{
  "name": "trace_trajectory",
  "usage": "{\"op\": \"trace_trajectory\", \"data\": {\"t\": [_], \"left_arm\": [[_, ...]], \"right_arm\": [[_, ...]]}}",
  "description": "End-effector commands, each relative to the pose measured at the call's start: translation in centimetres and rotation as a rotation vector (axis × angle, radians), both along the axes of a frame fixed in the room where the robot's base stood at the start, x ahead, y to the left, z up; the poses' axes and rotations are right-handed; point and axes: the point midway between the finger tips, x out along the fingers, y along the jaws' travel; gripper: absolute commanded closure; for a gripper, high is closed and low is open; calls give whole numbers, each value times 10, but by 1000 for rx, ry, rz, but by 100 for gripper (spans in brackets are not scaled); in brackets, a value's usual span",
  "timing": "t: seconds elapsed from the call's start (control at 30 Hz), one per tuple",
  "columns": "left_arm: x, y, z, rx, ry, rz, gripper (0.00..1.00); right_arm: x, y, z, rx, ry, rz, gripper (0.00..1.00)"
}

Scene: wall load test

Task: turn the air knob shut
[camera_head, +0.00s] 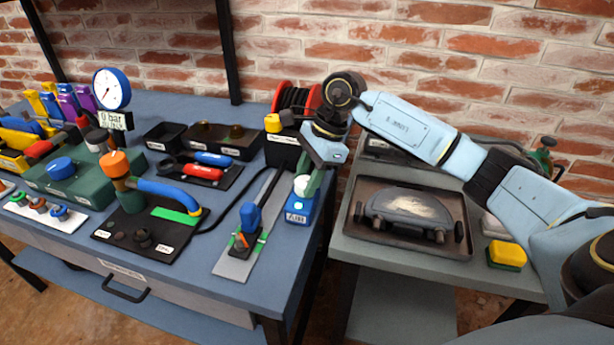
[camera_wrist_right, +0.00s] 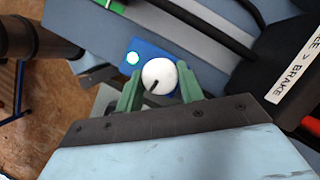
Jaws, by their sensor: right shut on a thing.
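The air knob (camera_head: 301,183) is a white round knob on a blue box (camera_head: 299,208) labelled AIR, with a lit green lamp, near the right edge of the blue bench. In the right wrist view the knob (camera_wrist_right: 158,74) shows a dark pointer mark towards the lower left. My right gripper (camera_wrist_right: 160,82) has its green fingers on either side of the knob, shut on it. In the head view this gripper (camera_head: 308,182) comes down from above and behind the box, and its fingers are partly hidden. My left gripper is not in view.
A gauge (camera_head: 112,89) with a "0 bar" sign stands at the back left. A red hose reel (camera_head: 296,98) is behind the gripper. A clamp tool (camera_head: 248,222) on a metal strip lies left of the box. A grey side table (camera_head: 390,248) with a tray stands right.

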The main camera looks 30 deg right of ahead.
Motion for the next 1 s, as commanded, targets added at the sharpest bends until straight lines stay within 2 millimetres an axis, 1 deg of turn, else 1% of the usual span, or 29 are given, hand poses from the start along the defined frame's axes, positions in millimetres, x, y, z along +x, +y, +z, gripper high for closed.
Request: {"op": "trace_trajectory", "data": {"t": [0.27,0.53,0.8,1.0], "left_arm": [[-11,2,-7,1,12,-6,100],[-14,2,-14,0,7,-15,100],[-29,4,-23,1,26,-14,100],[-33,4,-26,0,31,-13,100]], "right_arm": [[-2,-1,1,-2,-1,-184,85],[-3,1,1,-2,-3,-436,85],[-4,2,1,-1,-3,-692,85],[-4,3,1,-1,-4,-882,85]]}}
